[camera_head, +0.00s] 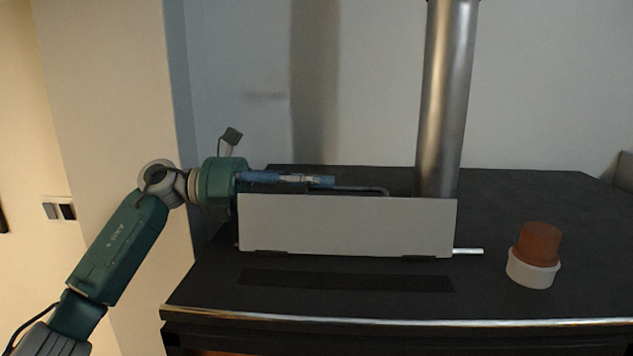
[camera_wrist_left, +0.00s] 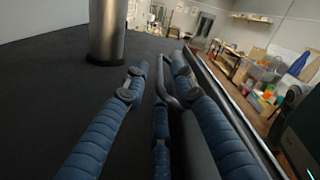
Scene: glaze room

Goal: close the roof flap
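The roof flap (camera_head: 345,226) is a light grey panel standing raised on the dark top, its broad face toward me, with its lower edge along hinge pieces. A dark bar handle (camera_head: 365,190) shows behind its upper edge; it also shows in the left wrist view (camera_wrist_left: 182,130). My left gripper (camera_head: 325,181) reaches in from the left behind the upper edge, fingers pointing right. In the left wrist view its blue fingers (camera_wrist_left: 157,66) are spread apart, with the handle between them; firm contact is not visible. My right gripper is in neither view.
A metal flue pipe (camera_head: 445,100) rises behind the flap's right end. A white cup-like piece (camera_head: 532,273) with a brown top (camera_head: 538,243) stands at the right. A dark strip (camera_head: 345,281) lies in front of the flap. The top's front is otherwise clear.

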